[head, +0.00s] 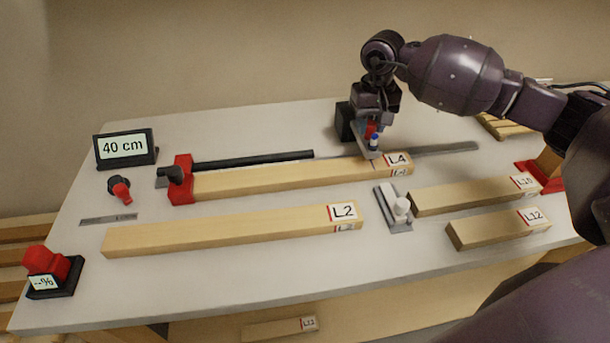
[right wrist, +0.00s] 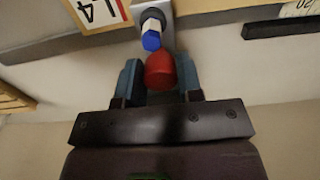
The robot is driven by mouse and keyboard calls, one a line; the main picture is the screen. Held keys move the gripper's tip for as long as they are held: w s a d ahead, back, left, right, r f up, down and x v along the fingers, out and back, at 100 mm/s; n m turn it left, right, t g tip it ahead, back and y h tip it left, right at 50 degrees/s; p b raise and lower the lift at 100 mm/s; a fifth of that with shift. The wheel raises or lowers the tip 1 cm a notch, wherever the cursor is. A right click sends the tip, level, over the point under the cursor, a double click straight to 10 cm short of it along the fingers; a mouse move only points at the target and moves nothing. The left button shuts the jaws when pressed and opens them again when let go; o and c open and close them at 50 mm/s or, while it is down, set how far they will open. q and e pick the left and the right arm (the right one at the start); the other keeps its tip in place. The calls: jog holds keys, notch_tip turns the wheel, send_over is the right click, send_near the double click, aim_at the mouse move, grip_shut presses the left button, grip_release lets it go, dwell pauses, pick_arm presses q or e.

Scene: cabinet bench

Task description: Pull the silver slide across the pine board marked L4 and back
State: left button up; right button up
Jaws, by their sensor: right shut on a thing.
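The pine board marked L4 (head: 290,178) lies towards the back of the bench, its left end against a red block (head: 182,190). The silver slide (head: 369,153) is at the board's right end, beside the L4 label; its blue part (right wrist: 151,40) shows in the right wrist view. My right gripper (head: 371,130) is shut on the slide's red knob (right wrist: 160,72), with a finger on each side. The L4 label (right wrist: 97,12) is at the top left of that view. My left gripper is not in view.
A metal rail (head: 440,149) runs right behind the board, near a black bar (head: 255,160). Board L2 (head: 230,229) lies in front, boards L10 (head: 460,196) and L12 (head: 490,229) to the right. A grey plate with a white knob (head: 401,207) stands between. A 40 cm display (head: 124,148) is back left.

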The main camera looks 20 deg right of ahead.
jog(key=shift+w+d+f+b, duration=0.15)
jog(key=shift+w+b, duration=0.2)
jog(key=shift+w, duration=0.2)
jog(key=shift+w+d+b, duration=0.2)
jog(key=shift+w+b, duration=0.35)
jog(key=shift+w, duration=0.55)
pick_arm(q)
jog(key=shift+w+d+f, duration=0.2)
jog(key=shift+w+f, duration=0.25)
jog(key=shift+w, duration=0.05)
pick_arm(e)
jog(key=shift+d+r, duration=0.1)
jog(key=shift+r, duration=0.15)
